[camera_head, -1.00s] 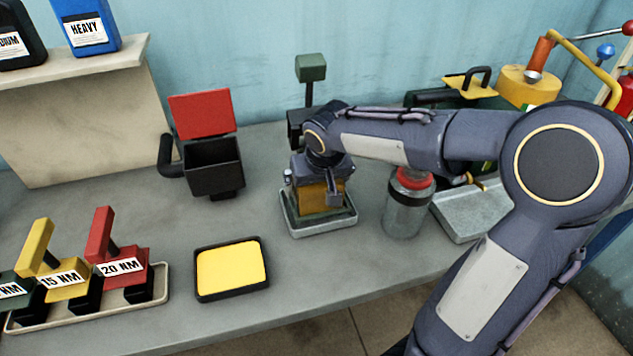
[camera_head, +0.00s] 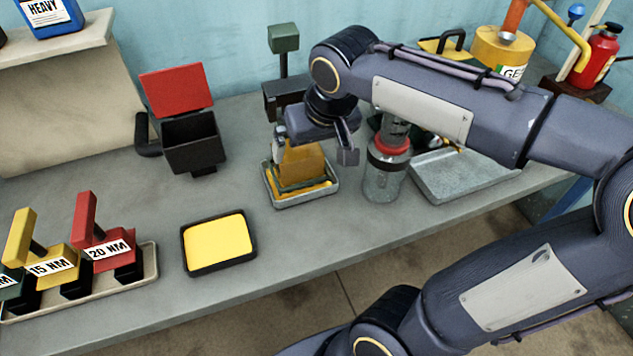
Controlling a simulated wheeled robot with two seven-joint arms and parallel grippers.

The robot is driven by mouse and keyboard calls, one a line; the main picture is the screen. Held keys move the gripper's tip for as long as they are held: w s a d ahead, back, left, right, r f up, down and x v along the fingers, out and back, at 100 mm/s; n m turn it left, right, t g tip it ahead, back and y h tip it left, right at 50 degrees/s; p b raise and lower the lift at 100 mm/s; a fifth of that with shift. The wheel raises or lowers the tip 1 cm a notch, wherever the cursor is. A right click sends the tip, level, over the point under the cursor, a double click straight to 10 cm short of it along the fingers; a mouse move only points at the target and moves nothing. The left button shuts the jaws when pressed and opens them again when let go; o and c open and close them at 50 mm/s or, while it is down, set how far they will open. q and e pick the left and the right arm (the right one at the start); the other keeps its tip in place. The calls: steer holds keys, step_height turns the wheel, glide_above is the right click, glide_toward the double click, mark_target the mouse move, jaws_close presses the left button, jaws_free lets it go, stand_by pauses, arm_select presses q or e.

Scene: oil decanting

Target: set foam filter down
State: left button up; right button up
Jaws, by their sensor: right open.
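An orange-yellow block (camera_head: 301,161), which looks like the foam filter, stands upright in a small metal tray (camera_head: 303,201) on the bench. Dark green parts show around its base, and a yellow strip lies along the tray floor. My right gripper (camera_head: 313,151) is open just above the tray, one finger on each side of the block's upper part. I cannot tell whether either finger touches it. The gripper body hides the block's top. My left gripper is not in view.
A clear jar with a red lid (camera_head: 385,175) stands close right of the tray. A yellow pad in a black tray (camera_head: 219,243) lies front left. A black bin with a red lid (camera_head: 190,143) stands behind. Bench between them is clear.

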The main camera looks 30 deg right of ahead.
steer(key=s+a+f+y, duration=0.2)
steer(key=s+f, duration=0.2)
steer(key=s, duration=0.3)
steer(key=s+a+f+t+y, duration=0.1)
steer(key=s+a+f, duration=0.2)
steer(key=s, duration=0.3)
steer(key=shift+s+a+f+n+y, duration=0.3)
steer(key=shift+s+a+f+y, duration=0.05)
steer(key=shift+f+y, duration=0.1)
steer(key=shift+r, duration=0.1)
step_height(320, 180, up, 7)
steer(key=p, duration=0.7)
